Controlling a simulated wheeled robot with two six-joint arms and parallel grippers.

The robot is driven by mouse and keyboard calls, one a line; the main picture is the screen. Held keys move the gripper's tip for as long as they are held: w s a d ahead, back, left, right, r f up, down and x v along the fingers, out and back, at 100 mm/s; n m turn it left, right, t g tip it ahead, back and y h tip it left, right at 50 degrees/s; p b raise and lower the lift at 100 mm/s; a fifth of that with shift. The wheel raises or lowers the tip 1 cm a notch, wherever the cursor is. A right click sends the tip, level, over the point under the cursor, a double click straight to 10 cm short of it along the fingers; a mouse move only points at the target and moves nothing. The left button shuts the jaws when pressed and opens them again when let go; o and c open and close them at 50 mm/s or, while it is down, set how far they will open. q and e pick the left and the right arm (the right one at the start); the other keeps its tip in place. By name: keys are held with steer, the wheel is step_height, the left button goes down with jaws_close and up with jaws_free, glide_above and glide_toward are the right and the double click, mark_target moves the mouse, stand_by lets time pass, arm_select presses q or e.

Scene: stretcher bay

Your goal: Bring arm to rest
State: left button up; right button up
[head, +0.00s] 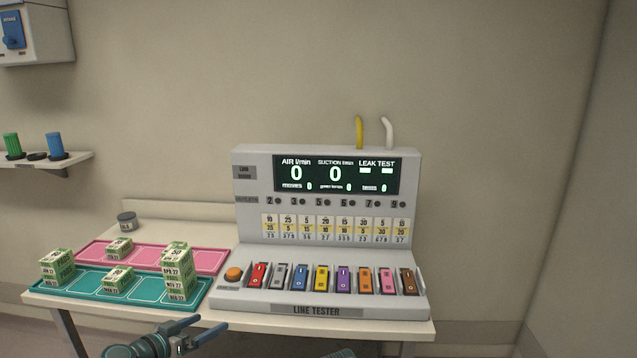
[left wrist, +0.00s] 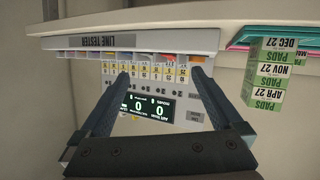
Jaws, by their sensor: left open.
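My left gripper (head: 212,323) is low in the head view, in front of the table's front edge and left of the line tester's front panel. Its two fingers stand apart with nothing between them. In the left wrist view the open fingers (left wrist: 160,76) frame the line tester (left wrist: 208,42), which appears upside down and beyond the fingertips. The line tester (head: 330,311) stands on the table with a row of coloured switches and a lit display reading 0. My right gripper does not show.
A teal tray (head: 212,281) and a pink tray (head: 214,261) hold stacks of green-and-white pad boxes (head: 176,257). A small grey tin (head: 127,222) stands behind them. A wall shelf (head: 78,160) at left carries green and blue items. The table's front edge (head: 390,328) is close to my left gripper.

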arm_select(q)
steer(key=s+d+f+m+g+p, duration=0.1)
steer(key=s+d+f+g, duration=0.3)
steer(key=d, duration=0.5)
steer(key=s+d+f+m+g+p, duration=0.1)
steer(key=s+d+f+g, duration=0.3)
steer(key=d, duration=0.4)
steer(key=s+d+f+n+g+y+p, duration=0.1)
steer(key=s+d+f+n+g+y, duration=0.1)
steer(key=s+y, duration=0.5)
steer(key=shift+s+d+f+g+y, duration=0.4)
steer(key=shift+s+d+f+g, duration=0.25)
steer(key=shift+s+d+g, duration=0.65)
steer(key=shift+a, duration=0.15)
